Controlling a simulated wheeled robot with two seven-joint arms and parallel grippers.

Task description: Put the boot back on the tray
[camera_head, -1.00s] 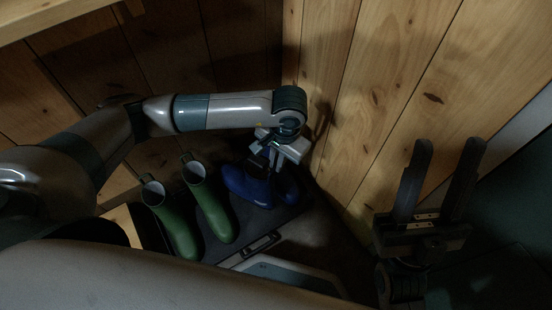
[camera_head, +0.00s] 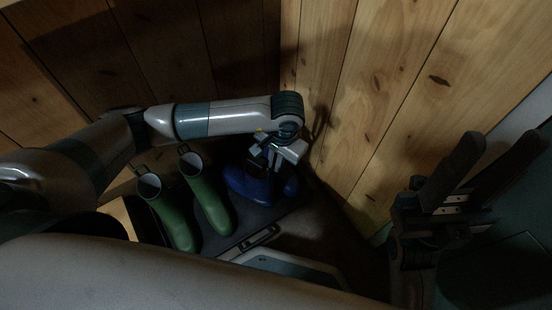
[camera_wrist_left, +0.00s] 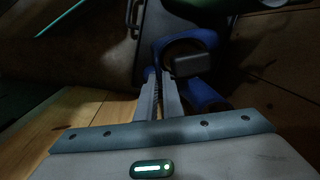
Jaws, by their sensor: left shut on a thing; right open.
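A blue boot (camera_head: 240,184) stands at the far right part of the dark tray (camera_head: 262,218), close to the wall corner. The grip itself is partly hidden, and I cannot tell whether the sole touches the tray. My right gripper (camera_head: 480,172) is open and empty at the far right.
Two green boots (camera_head: 166,215) (camera_head: 206,195) stand on the tray left of the blue boot. Plank walls (camera_head: 350,100) close in behind and to the right. A pale-framed panel (camera_head: 290,268) lies in front of the tray. Dark floor is free right of the tray.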

